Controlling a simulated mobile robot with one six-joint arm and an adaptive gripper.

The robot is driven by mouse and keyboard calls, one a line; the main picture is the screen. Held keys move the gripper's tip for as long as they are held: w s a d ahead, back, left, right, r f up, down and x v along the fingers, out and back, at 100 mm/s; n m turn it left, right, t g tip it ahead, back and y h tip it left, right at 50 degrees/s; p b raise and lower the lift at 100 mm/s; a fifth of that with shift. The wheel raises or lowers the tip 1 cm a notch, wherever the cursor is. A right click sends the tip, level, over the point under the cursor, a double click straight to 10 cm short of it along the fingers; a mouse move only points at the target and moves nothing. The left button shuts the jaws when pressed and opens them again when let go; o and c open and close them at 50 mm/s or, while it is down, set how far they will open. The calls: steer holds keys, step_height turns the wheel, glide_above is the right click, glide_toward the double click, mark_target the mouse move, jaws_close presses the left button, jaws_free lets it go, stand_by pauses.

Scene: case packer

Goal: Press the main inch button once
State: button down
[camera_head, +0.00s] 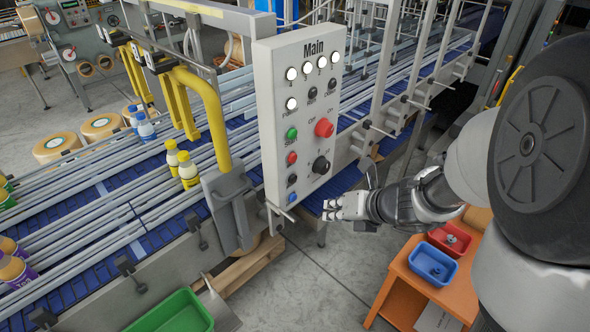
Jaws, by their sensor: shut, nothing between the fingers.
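The grey control panel headed "Main" (269,110) stands upright beside the conveyor. Its left column has a white lamp (291,104), a green button (292,134), a red button (292,158), a dark button (292,180) and a blue button (292,198) at the bottom. The lower labels are too small to read, so I cannot tell which is the inch button. My gripper (330,208) is shut and empty, to the right of the panel's lower end, pointing left toward it. It appears apart from the panel and touches no button.
A red mushroom knob (324,128) and a black rotary knob (321,165) stick out on the panel's right side. A yellow post (213,120) and conveyor rails lie to the left. An orange stand (400,282) with red and blue trays is below my arm.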

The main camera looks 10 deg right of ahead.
mark_target(293, 179)
steer(key=w+a, duration=0.5)
steer(key=w, duration=0.2)
steer(key=shift+a, duration=0.15)
stand_by(0.3)
steer(key=shift+w, duration=0.15)
stand_by(1.3)
steer(key=shift+w+a+p, duration=0.2)
steer(key=shift+w+p, duration=0.05)
steer(key=shift+p, duration=0.05)
